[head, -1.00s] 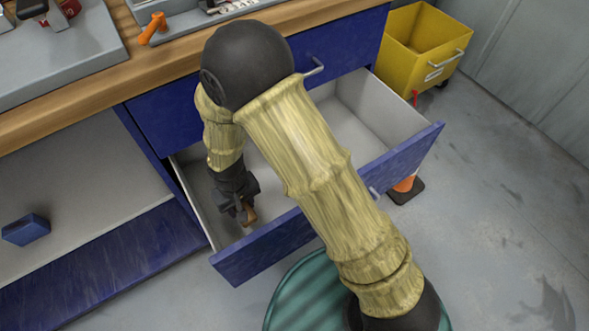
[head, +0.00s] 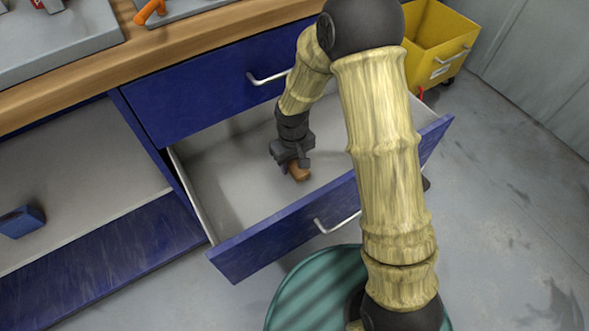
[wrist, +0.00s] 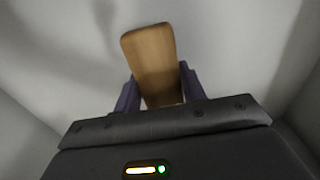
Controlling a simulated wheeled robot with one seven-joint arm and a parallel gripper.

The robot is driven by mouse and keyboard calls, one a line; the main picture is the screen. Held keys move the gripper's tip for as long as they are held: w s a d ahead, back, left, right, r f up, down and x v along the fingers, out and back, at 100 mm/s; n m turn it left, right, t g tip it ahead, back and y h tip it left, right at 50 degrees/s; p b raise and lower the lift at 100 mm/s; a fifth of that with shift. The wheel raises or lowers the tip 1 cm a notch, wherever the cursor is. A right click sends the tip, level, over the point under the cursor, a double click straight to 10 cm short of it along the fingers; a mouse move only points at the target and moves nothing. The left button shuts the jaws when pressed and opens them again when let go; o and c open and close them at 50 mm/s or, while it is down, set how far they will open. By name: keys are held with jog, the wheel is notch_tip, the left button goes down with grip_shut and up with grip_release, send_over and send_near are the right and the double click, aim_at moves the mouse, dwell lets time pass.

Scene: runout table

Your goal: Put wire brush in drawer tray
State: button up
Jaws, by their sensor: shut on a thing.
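My gripper (head: 293,163) is inside the open drawer and shut on the wire brush (head: 299,174). Only a brown wooden part of the brush shows below the fingers in the head view. In the wrist view the flat wooden part of the wire brush (wrist: 151,60) sticks out between the two fingers (wrist: 160,92). The bristles are hidden. The drawer tray (head: 222,178) is pale grey inside with a blue front, and its floor around the brush is bare. I cannot tell whether the brush touches the floor.
A closed blue drawer (head: 185,100) is above, under the wooden worktop (head: 160,49). An open shelf at left holds a blue box (head: 22,221). A yellow bin (head: 440,45) stands at the back right. The drawer front and side walls surround the gripper.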

aim_at(294, 169)
jog(key=shift+w+d, duration=0.25)
jog(key=shift+f+b, duration=1.05)
jog(key=shift+f, duration=0.65)
jog(key=shift+f, duration=0.1)
jog(key=o, duration=1)
notch_tip(294, 169, up, 12)
jog(key=p, duration=0.5)
